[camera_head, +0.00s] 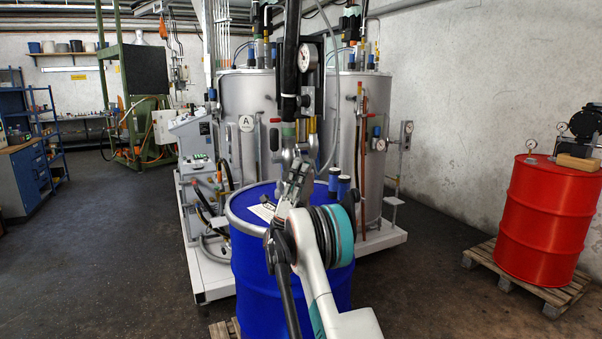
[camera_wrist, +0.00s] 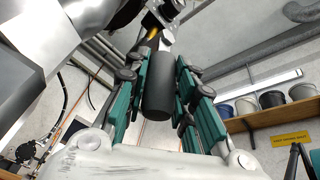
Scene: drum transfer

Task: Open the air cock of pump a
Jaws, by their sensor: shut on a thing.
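My gripper (camera_wrist: 161,78) shows in the wrist view with its green-padded fingers on both sides of a dark grey cylinder (camera_wrist: 158,98), shut on it. An orange-yellow part and metal fittings show beyond its top end. I cannot tell for sure whether the cylinder is the air cock of pump a. In the head view, my gripper (camera_head: 296,178) is above the blue drum, at the foot of a dark upright pump (camera_head: 290,65) with a round gauge (camera_head: 308,57) beside it. My wrist and arm hide part of the drum, and the held part is not clear there.
The blue drum (camera_head: 257,285) stands on a pallet below my arm. Two grey tanks (camera_head: 245,95) stand behind it, one marked A, with pipes, hoses and a control box (camera_head: 192,135). A red drum (camera_head: 545,225) stands at right. The floor at left is clear.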

